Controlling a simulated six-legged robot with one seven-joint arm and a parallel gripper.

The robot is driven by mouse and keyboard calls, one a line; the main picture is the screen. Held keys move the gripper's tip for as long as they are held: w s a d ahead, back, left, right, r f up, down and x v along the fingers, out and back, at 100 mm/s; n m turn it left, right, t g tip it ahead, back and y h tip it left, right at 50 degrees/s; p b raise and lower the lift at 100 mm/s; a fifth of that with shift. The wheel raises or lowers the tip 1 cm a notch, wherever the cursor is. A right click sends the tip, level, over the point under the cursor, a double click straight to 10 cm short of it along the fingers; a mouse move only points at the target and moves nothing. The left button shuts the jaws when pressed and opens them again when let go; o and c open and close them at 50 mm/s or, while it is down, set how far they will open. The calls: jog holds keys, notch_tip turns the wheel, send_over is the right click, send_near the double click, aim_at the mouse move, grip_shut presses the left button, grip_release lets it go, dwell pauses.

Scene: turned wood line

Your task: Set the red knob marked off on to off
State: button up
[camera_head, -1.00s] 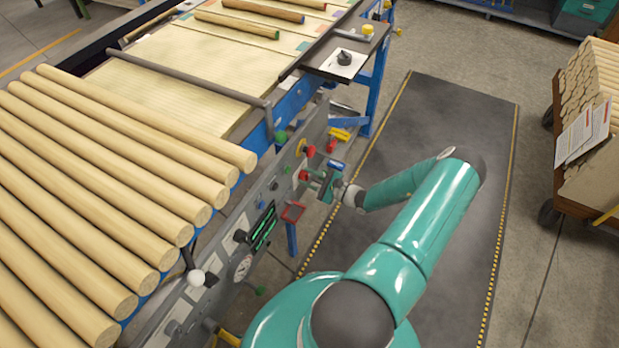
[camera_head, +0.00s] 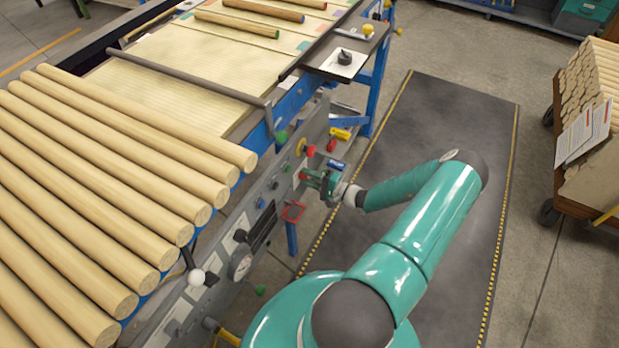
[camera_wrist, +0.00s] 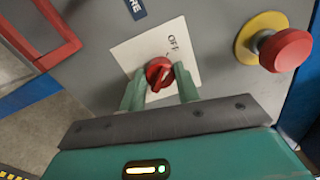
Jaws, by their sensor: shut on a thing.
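The red knob (camera_wrist: 158,73) sits on a white plate (camera_wrist: 128,52) on the grey panel, with the word OFF printed beside it. A pale line shows on the knob's face, pointing roughly toward the OFF side; its exact alignment is hard to tell. My gripper (camera_wrist: 160,80) has its two green fingers on either side of the knob, closed on it. In the head view my gripper (camera_head: 322,181) is at the panel's side, and the knob (camera_head: 303,176) shows only as a small red spot beside the fingertips.
A red mushroom button (camera_wrist: 285,50) on a yellow ring stands out close right of the knob in the wrist view. A red frame (camera_wrist: 40,35) is at the left. The dark display (camera_head: 262,228) is lower on the panel. Dark mat (camera_head: 440,130) is clear.

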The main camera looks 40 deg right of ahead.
jog(key=shift+n, duration=0.4)
jog(key=o, duration=1)
jog(key=v, duration=1.3)
jog(key=shift+s, duration=0.4)
